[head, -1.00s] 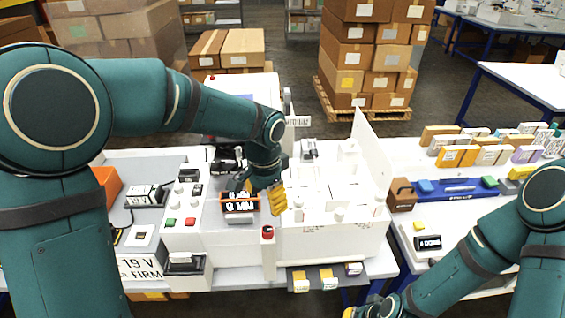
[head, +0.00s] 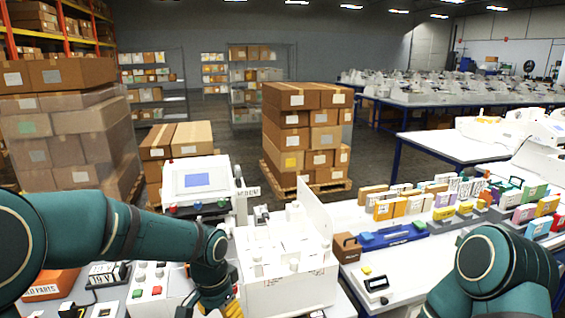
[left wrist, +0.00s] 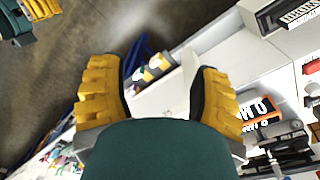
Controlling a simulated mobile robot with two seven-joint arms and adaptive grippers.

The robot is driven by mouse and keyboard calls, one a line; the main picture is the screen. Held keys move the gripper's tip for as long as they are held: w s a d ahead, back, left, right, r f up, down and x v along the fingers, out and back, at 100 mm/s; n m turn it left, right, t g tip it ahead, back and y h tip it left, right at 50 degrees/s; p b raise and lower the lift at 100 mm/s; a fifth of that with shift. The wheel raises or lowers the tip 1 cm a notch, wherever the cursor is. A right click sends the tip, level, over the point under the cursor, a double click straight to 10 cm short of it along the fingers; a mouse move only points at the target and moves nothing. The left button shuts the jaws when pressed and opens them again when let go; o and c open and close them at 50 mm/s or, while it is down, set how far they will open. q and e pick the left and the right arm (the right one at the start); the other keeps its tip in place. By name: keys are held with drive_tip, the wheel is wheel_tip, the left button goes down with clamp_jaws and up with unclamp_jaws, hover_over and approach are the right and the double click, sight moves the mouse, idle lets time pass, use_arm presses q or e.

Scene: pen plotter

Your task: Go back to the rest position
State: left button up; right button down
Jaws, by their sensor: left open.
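My left gripper (left wrist: 155,95) is open in the left wrist view, with its two yellow ridged fingers wide apart and nothing between them. In the head view my left gripper (head: 232,308) is at the bottom edge, in front of the white plotter machine (head: 290,290), with its tips partly cut off. The left wrist view shows a white surface and the floor beyond the fingers. My right arm (head: 490,265) enters at the lower right of the head view; its gripper is outside that view. Yellow fingers at the top left corner of the left wrist view (left wrist: 40,8) appear to be my right gripper, partly cut off.
A clear upright panel (head: 313,215) stands on the plotter. A white console with a screen (head: 197,182) is behind it. The right table holds a blue tool case (head: 393,236), a brown box (head: 347,247) and several coloured boxes. Stacked cartons (head: 300,130) stand behind.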

use_arm(q)
wheel_tip(320, 180, down, 14)
drive_tip(key=s+d+n+h+b, duration=0.1)
drive_tip(key=d+n+h+b, duration=0.1)
drive_tip(key=s+d+f+n+t+h+b, duration=0.1)
drive_tip(key=s+f+n+b, duration=0.1)
drive_tip(key=s+f+n, duration=0.4)
drive_tip(key=s+f, duration=0.5)
drive_tip(key=f, duration=0.4)
drive_tip(key=shift+s+n+t, duration=0.2)
drive_tip(key=shift+n+t, duration=0.2)
use_arm(e)
drive_tip(key=f, duration=0.5)
drive_tip(key=shift+w+a+f, duration=0.15)
drive_tip(key=shift+w+f, duration=0.2)
drive_tip(key=shift+w, duration=0.05)
